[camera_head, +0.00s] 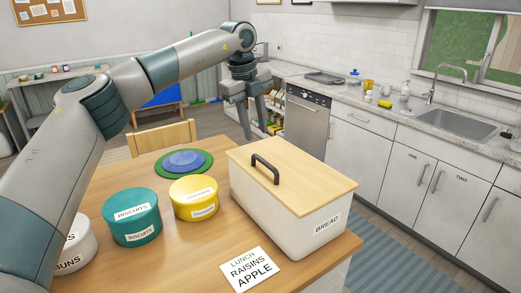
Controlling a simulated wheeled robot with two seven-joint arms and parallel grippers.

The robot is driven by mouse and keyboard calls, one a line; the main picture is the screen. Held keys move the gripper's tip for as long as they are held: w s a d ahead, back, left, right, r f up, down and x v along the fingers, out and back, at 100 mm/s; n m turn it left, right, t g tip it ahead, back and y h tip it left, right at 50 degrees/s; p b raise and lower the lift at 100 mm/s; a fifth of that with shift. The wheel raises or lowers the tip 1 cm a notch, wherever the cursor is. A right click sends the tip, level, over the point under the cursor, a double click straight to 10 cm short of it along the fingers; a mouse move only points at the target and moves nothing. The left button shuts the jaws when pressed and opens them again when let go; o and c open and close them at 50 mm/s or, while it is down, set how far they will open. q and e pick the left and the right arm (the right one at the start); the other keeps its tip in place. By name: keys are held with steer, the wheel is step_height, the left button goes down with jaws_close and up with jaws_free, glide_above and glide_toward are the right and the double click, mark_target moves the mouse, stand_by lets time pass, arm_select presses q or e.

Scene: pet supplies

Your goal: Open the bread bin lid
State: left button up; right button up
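The bread bin (275,215) is a white box labelled BREAD at the table's right side. Its light wooden lid (310,180) lies flat on top and looks closed. A dark arched handle (265,167) stands on the lid, left of its middle. My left arm comes in from the left and arches over the table. My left gripper (257,130) points down beyond the lid's far left edge, apart from the handle. Its two fingers are spread with a gap, and I see nothing between them. My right gripper is not in view.
Left of the bin stand a yellow tin (194,200), a teal BISCUITS tin (132,220) and a white BUNS tin (76,245). Stacked round mats (184,162) lie behind. A note card (250,269) lies in front. A chair (161,138) stands at the table's far side.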

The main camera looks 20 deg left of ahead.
mark_target(262, 159)
arm_select(q)
steer(key=f+p, duration=0.1)
steer(key=f, duration=0.2)
steer(key=w+f, duration=0.1)
steer(key=f, duration=0.2)
steer(key=d+f+p, duration=0.1)
steer(key=f, duration=0.2)
steer(key=shift+w+p, duration=0.2)
steer(key=shift+p, duration=0.15)
steer(key=shift+c, duration=0.7)
jaws_close()
